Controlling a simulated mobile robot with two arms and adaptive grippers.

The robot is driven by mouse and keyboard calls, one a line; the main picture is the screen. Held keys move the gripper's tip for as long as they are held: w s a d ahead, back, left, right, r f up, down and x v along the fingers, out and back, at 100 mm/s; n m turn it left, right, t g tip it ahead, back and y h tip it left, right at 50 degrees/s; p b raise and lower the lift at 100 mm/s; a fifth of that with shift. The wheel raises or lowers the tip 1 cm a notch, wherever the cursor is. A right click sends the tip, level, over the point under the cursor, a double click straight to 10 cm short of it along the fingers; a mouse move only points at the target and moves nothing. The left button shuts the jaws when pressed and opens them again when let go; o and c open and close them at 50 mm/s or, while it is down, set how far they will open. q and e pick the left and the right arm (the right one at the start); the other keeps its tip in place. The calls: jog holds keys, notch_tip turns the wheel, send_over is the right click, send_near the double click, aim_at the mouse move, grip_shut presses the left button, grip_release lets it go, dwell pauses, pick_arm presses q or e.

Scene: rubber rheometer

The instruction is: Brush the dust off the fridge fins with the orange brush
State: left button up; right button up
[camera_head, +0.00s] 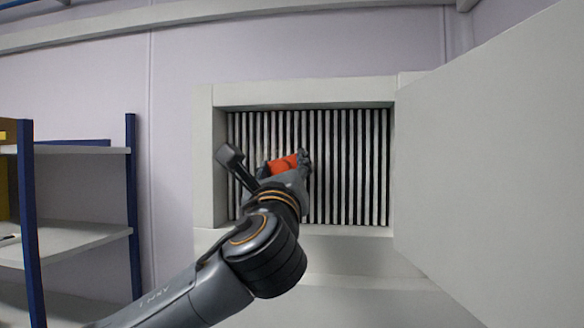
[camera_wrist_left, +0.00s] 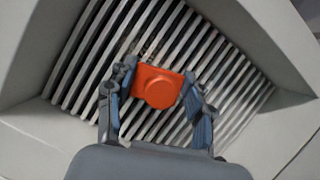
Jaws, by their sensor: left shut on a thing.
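The fridge fins (camera_head: 345,165) are a row of pale upright slats with dark gaps, set in a recessed light frame in the head view. They also fill the middle of the left wrist view (camera_wrist_left: 215,60). My left gripper (camera_head: 290,163) is in front of the left half of the fins. It is shut on the orange brush (camera_wrist_left: 158,87), with one finger on each side of its body. The orange body also shows in the head view (camera_head: 283,164). The bristles are mostly hidden, so I cannot tell whether they touch the fins. My right gripper is not in view.
A large pale panel (camera_head: 490,150), like an open door, stands to the right of the recess. A shelf unit with blue posts (camera_head: 132,200) stands at the left. The frame walls (camera_head: 210,160) border the fins closely.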

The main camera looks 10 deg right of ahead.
pick_arm(q)
jog(key=shift+w+a, duration=0.35)
jog(key=shift+a, duration=0.7)
jog(key=shift+w+a, duration=0.4)
jog(key=shift+a, duration=0.7)
jog(key=shift+w+a, duration=0.35)
jog(key=shift+a, duration=0.7)
jog(key=shift+s+r+p, duration=0.1)
jog(key=shift+r+p, duration=0.45)
jog(key=shift+r, duration=0.05)
jog(key=shift+s+d+p, duration=0.1)
jog(key=shift+s+d, duration=0.5)
jog(key=shift+d, duration=1.3)
jog(key=shift+s+d+p, duration=0.15)
jog(key=shift+s+d, duration=0.45)
jog(key=shift+d, duration=1.35)
jog(key=shift+s+d+p, duration=0.1)
jog(key=shift+s+d, duration=0.5)
jog(key=shift+d, duration=1.3)
jog(key=shift+s+d, duration=0.2)
jog(key=shift+d, duration=0.35)
jog(key=shift+s+d, duration=0.2)
jog(key=shift+d, duration=0.4)
jog(key=shift+s+d, duration=0.15)
jog(key=shift+d, duration=0.4)
jog(key=shift+a+f, duration=0.1)
